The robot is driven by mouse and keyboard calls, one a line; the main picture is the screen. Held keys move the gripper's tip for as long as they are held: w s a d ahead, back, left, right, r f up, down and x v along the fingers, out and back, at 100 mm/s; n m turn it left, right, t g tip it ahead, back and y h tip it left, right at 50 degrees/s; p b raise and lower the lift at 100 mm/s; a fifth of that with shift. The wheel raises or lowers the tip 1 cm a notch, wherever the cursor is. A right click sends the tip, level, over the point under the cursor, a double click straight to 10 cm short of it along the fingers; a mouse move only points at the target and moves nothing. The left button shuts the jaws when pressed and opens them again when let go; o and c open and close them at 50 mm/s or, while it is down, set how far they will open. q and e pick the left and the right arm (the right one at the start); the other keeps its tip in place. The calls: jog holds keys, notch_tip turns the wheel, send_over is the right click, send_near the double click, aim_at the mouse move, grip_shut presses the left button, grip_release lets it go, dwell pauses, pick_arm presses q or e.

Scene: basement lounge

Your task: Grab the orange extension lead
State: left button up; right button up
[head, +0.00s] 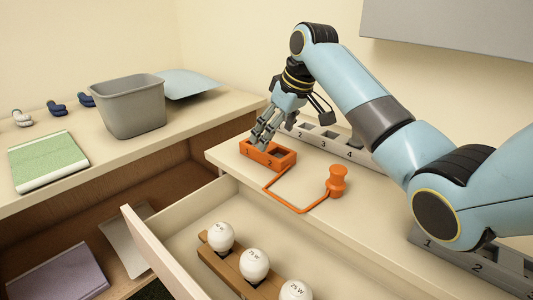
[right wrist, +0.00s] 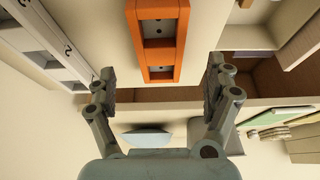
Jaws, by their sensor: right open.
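The orange extension lead (head: 281,165) lies on the cabinet top, with a two-socket block marked 1 and 2, an orange cord running forward and right, and an upright orange plug (head: 337,180). My right gripper (head: 262,136) is over the socket block, its fingers pointing down. In the right wrist view the open fingers (right wrist: 160,85) stand apart, with the orange socket block (right wrist: 158,42) between and beyond them. No contact with the block is clear. My left gripper is not in view.
An open drawer (head: 165,240) below holds white bulbs (head: 253,264) in a wooden rack. A grey bin (head: 130,106) stands on the left shelf.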

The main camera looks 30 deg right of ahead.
aim_at(269, 148)
jog(key=shift+w+f, duration=0.25)
jog(key=shift+f, duration=0.15)
jog(key=x, duration=0.3)
jog(key=shift+a+f+b, duration=0.15)
jog(key=shift+f+b, duration=0.15)
jog(key=shift+b, duration=0.05)
jog(key=shift+w+f, duration=0.3)
jog(key=shift+f, duration=0.2)
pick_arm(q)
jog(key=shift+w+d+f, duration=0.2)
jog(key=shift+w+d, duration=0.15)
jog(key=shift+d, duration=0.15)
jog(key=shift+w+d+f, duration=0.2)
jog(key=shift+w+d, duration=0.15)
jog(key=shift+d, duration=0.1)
pick_arm(e)
jog(key=c, duration=1.6)
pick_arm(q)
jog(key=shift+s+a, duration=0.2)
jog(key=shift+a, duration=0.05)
pick_arm(e)
jog(key=shift+r, duration=0.1)
jog(key=shift+c, duration=0.3)
jog(key=shift+r, duration=0.1)
